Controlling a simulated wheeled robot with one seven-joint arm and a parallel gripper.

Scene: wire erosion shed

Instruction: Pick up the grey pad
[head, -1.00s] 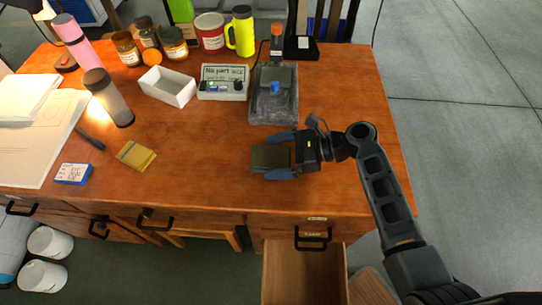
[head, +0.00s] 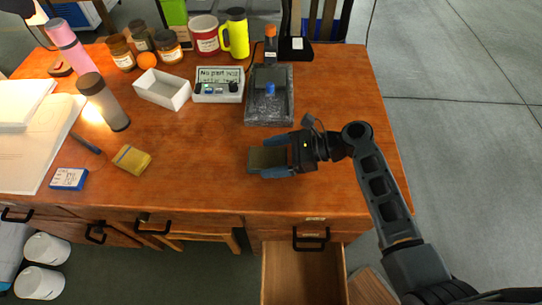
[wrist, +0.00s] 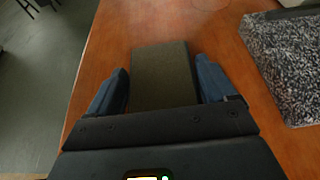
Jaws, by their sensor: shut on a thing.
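The grey pad (head: 266,159) is a dark olive-grey flat block over the right part of the wooden desk, below the grey stone-like tray. My gripper (head: 277,157) comes from the right and is shut on the pad, with one blue fingertip along each side. In the wrist view the pad (wrist: 163,75) lies between the two blue fingers (wrist: 161,88), its far end sticking out past the tips. I cannot tell whether the pad is clear of the desk top.
The stone-like tray (head: 254,117) with a dark device stands just behind. A white box (head: 164,98), a sign box (head: 218,97) and a yellow sponge-like block (head: 132,160) are to the left. An open drawer (head: 303,277) juts out below.

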